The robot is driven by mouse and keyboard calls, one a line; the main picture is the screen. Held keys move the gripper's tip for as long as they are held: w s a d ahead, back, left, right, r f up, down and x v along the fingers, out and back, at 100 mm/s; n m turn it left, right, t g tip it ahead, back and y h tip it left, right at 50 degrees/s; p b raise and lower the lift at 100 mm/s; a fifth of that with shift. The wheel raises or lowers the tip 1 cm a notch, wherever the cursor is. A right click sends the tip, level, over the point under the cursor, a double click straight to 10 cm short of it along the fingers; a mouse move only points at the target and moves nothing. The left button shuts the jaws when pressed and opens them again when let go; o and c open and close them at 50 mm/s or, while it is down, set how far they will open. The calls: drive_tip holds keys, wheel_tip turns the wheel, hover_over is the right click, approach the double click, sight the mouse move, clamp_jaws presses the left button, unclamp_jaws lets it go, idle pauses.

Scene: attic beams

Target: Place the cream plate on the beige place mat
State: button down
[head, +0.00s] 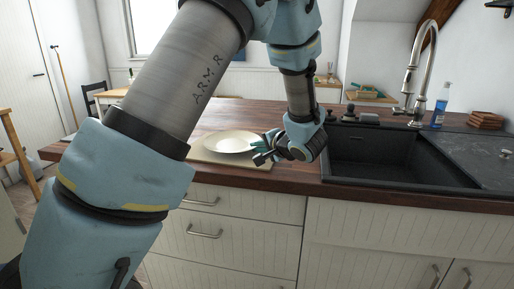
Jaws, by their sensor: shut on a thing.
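The cream plate (230,141) is over the beige place mat (205,156) on the wooden counter, left of the sink. The plate looks about level; whether it rests on the mat or is held just above it I cannot tell. My gripper (262,155) is at the plate's right front edge and is shut on its rim. The mat shows along the plate's front and left. My arm hides part of the counter at left.
A dark sink (390,155) with a tall faucet (422,70) lies right of my gripper. A blue soap bottle (440,105) and stacked brown coasters (486,119) stand behind it. Drawers (215,225) are below the counter. The counter (225,113) behind the plate is clear.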

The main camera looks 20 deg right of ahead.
drive_tip(key=c, duration=1.3)
unclamp_jaws()
drive_tip(key=v, duration=1.2)
